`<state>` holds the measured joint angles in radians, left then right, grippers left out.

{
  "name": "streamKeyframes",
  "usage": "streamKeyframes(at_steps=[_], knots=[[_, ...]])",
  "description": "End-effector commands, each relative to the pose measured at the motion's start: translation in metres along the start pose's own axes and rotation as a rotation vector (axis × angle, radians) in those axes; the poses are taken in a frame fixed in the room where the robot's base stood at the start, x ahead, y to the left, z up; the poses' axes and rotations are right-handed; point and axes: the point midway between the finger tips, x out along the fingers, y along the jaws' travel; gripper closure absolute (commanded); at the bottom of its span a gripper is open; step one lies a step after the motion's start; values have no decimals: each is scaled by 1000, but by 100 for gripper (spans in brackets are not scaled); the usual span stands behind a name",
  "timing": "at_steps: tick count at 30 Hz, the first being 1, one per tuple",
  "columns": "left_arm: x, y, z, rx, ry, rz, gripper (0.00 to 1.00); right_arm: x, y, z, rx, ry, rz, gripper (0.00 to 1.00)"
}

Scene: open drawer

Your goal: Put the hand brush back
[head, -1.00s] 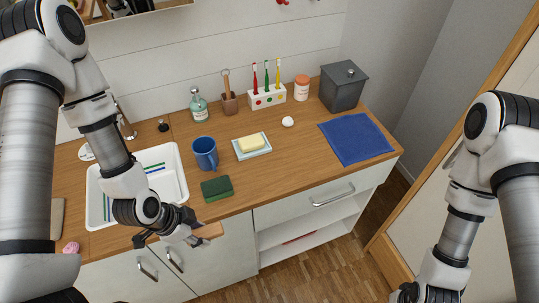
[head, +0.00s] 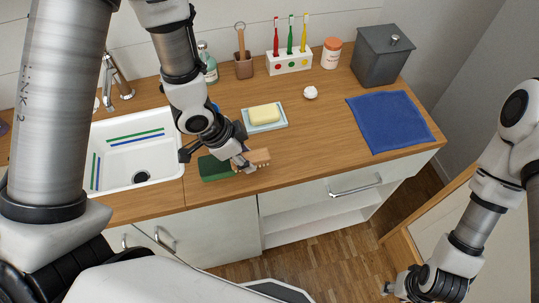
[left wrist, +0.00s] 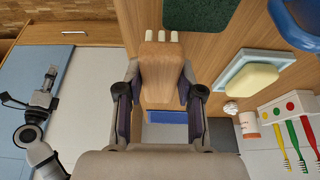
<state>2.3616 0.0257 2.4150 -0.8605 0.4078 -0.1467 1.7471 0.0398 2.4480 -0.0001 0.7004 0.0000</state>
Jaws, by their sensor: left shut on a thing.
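The hand brush (head: 257,159) is a light wooden block with pale bristle tufts. My left gripper (head: 243,160) is shut on it and holds it over the front part of the counter, just right of the green sponge (head: 214,168). In the left wrist view the brush (left wrist: 161,72) sits between both fingers of my left gripper (left wrist: 160,92), its pale tufts showing at the top end. My right gripper (head: 392,288) is low at the bottom right, away from the counter and partly cut off; its fingers are too unclear to judge.
A toothbrush holder (head: 289,62) and grey bin (head: 381,58) stand behind. The drawer (head: 300,197) below looks shut. The sink (head: 130,150) is left.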

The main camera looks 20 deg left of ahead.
Motion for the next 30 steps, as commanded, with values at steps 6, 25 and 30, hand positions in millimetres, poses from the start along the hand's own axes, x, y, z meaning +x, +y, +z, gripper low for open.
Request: streamKeyframes(at_steps=[6, 25, 30], knots=[[14, -16, -45, 6, -1, 3, 91, -41, 0, 0, 0, 1, 0, 60], [62, -23, -45, -3, 2, 3, 91, -42, 0, 0, 0, 1, 0, 60], [64, -23, -44, -3, 1, 3, 38, -42, 0, 0, 0, 1, 0, 60]])
